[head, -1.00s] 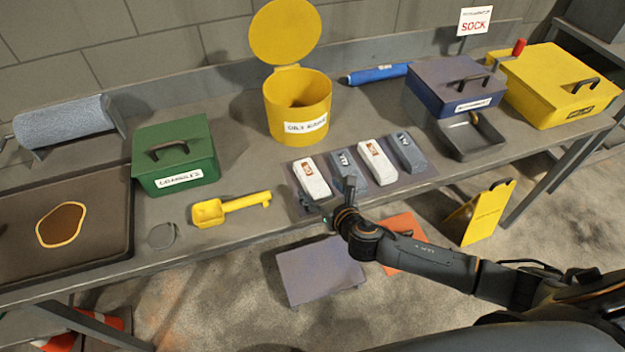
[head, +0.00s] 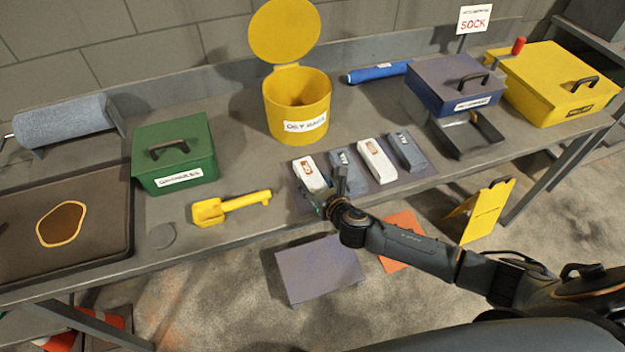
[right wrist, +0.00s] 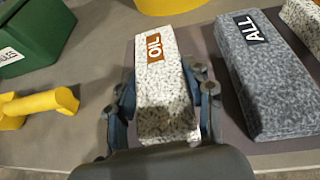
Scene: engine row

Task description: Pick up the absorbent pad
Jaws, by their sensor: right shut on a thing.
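Four-sided block-like pads stand in a row on a dark mat (head: 375,185) on the bench. The leftmost is a white speckled pad (head: 310,173) with a brown label, which reads OIL in the right wrist view (right wrist: 167,100). My right gripper (head: 328,192) is at its near end, with one finger on each side, shut on it. I cannot tell whether the pad is clear of the mat. A grey pad (head: 348,172) beside it, labelled ALL, also shows in the right wrist view (right wrist: 265,80). My left gripper is not in view.
Another white pad (head: 377,160) and grey pad (head: 407,150) stand to the right. A yellow open-lidded bin (head: 290,105) is behind. A yellow scoop (head: 230,207) and green box (head: 175,160) are left. A blue box (head: 455,90) is right.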

